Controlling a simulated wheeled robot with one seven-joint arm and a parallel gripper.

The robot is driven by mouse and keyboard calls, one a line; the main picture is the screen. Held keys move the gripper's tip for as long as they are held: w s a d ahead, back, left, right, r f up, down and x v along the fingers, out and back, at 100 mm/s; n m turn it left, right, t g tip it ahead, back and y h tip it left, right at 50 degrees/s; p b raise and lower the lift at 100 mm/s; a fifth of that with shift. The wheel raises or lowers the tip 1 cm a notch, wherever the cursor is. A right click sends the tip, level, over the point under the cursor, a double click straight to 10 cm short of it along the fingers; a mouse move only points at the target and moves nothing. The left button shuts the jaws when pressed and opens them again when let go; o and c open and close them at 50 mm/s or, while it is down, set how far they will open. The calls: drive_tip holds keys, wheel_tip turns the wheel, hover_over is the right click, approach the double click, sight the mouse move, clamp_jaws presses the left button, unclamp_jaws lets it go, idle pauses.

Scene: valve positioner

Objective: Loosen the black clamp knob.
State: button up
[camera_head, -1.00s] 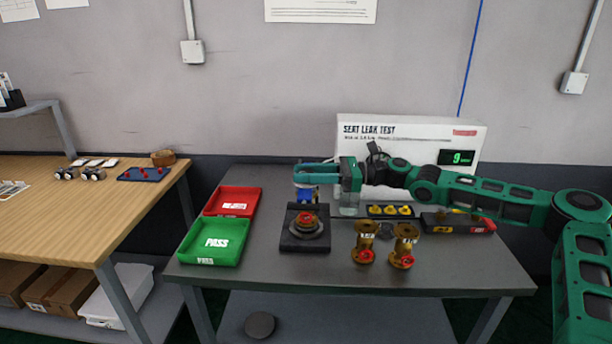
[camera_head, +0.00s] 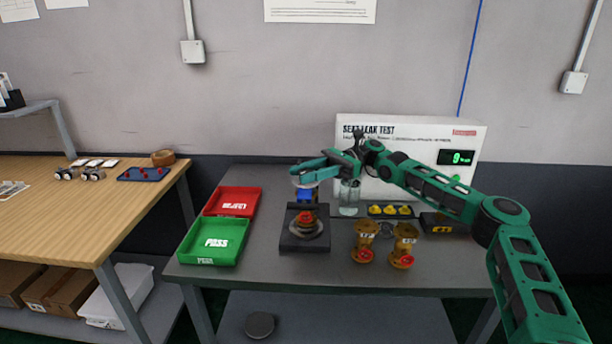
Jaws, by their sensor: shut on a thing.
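The black clamp fixture (camera_head: 290,241) stands on the grey bench with a brass valve (camera_head: 306,231) in it, red handwheel (camera_head: 306,217) up. A blue part (camera_head: 305,196) rises at its back. My gripper (camera_head: 303,182) reaches in from the right, directly over the blue part, its fingers pointing left. It is shut at the top of this part, where the black clamp knob would be. The fingers hide the knob, so its shape and turn cannot be seen.
A glass jar (camera_head: 348,198) stands close to the right of my gripper, before the white leak-test panel (camera_head: 405,150). Red (camera_head: 233,201) and green (camera_head: 213,242) trays lie left.

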sight(306, 171)
drive_tip(key=shift+w, duration=0.2)
drive_tip(key=o, duration=1.1)
drive_tip(key=shift+c, duration=0.2)
wheel_tip(306, 171, up, 4)
drive_tip(key=shift+r, duration=0.1)
drive_tip(key=s+a+r, duration=0.6)
drive_tip(key=s+a, duration=0.2)
drive_tip(key=shift+s+r, duration=0.25)
drive_tip(key=shift+r, duration=0.15)
